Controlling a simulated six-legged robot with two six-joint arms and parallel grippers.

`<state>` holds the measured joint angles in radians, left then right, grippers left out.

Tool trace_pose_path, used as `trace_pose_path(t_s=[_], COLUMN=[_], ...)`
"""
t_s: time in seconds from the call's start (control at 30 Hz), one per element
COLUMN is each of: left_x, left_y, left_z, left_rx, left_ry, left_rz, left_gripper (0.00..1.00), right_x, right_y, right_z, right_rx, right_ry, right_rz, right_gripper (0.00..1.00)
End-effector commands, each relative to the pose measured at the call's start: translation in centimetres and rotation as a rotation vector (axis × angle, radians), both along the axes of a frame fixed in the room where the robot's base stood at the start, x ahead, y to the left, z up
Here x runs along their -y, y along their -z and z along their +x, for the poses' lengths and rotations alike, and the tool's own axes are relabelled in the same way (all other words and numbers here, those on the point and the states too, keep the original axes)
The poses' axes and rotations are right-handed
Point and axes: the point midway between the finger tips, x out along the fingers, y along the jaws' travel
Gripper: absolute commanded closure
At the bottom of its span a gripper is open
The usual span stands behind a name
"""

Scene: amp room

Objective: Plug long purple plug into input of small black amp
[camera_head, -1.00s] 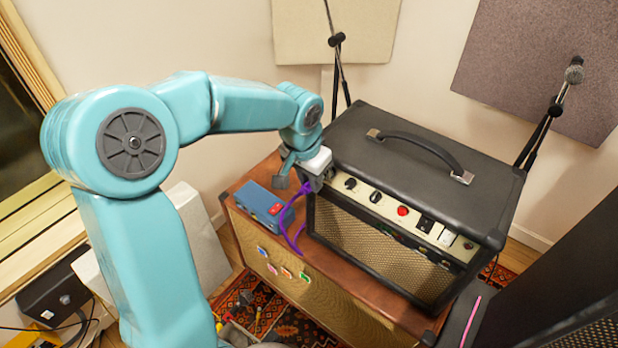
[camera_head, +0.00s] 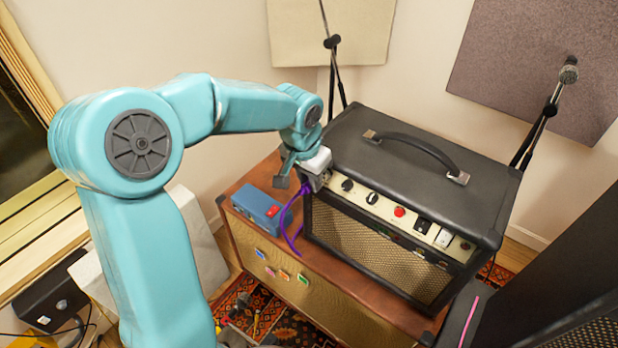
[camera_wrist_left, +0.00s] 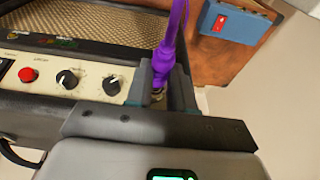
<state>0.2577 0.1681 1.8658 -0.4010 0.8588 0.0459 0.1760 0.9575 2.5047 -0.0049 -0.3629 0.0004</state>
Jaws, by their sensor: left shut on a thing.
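The small black amp (camera_head: 400,170) stands on a brown wooden cabinet, with its control panel (camera_head: 385,205) facing front. My left gripper (camera_head: 308,182) is at the panel's left end, shut on the purple plug (camera_wrist_left: 168,72). In the left wrist view the plug sits between the fingers (camera_wrist_left: 160,92), beside the black knobs, its metal tip pointing towards the panel end. Whether the tip is inside the input I cannot tell, because the fingers hide the socket. My right gripper is not in view.
A blue box with a red switch (camera_head: 262,207) sits on the cabinet (camera_head: 330,275) left of the amp. A microphone on a stand (camera_head: 548,105) is behind at right. A dark speaker (camera_head: 560,270) stands at the right.

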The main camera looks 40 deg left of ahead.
Motion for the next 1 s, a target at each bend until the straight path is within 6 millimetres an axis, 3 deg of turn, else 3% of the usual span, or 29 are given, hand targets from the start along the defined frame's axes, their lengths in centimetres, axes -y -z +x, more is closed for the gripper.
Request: trace_pose_path(t_s=[0.8, 0.83, 0.9, 1.0], left_x=[-0.03, -0.03, -0.03, -0.04], left_y=[0.08, 0.08, 0.08, 0.08], left_z=[0.40, 0.40, 0.40, 0.40], left_rx=[0.000, 0.000, 0.000, 0.000], left_ry=[0.000, 0.000, 0.000, 0.000], left_rz=[0.000, 0.000, 0.000, 0.000], left_gripper=[1.00, 0.71, 0.48, 0.48], right_x=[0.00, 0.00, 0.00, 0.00], right_y=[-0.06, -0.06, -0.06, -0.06], right_z=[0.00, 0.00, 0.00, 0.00], right_rx=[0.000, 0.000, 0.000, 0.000], right_ry=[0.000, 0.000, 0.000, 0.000], right_rz=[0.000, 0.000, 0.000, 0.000], right_gripper=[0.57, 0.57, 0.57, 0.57])
